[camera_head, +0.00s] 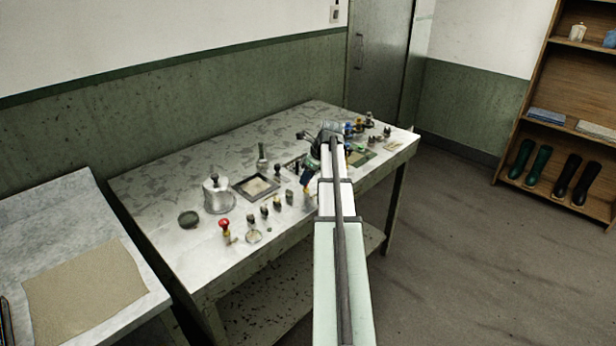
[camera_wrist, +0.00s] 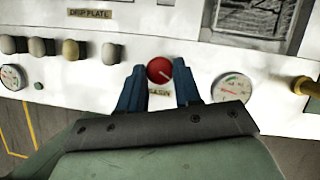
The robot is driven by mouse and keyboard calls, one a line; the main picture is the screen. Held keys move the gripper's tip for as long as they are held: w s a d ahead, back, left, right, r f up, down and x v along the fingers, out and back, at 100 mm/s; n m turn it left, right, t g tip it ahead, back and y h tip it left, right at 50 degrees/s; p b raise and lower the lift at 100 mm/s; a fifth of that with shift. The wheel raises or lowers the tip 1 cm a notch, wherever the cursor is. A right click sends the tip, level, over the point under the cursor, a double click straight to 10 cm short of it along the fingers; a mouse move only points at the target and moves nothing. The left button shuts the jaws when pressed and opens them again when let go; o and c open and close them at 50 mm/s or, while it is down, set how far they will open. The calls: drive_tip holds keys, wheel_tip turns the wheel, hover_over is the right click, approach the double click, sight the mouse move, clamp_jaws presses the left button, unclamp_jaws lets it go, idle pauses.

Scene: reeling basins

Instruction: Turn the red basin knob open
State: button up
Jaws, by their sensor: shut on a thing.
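The red basin knob (camera_wrist: 159,69) shows in the wrist view as a round red disc with a pale pointer mark towards its lower right. It sits on the white panel above a partly covered label that seems to read BASIN. My gripper (camera_wrist: 159,77) has its two dark blue fingers on either side of the knob, shut on it. In the head view my arm reaches over the bench and hides the knob; the gripper shows only partly beside the arm.
In the wrist view, a dial gauge (camera_wrist: 231,88) is right of the knob, several rounded knobs (camera_wrist: 75,49) and another gauge (camera_wrist: 12,77) are left. In the head view, a red-topped handle (camera_head: 225,224) and a metal pot (camera_head: 216,196) stand on the bench (camera_head: 160,190).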

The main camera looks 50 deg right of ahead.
drive_tip(key=n+y, duration=0.1)
drive_tip(key=n, duration=0.2)
drive_tip(key=shift+w+d, duration=0.15)
drive_tip(key=shift+n+g+y, duration=0.4)
drive_tip(key=shift+n+y, duration=0.1)
drive_tip(key=shift+n, duration=0.8)
drive_tip(key=o, duration=1)
drive_tip(key=shift+o, duration=0.2)
drive_tip(key=v, duration=1.4)
drive_tip(key=shift+w, duration=0.15)
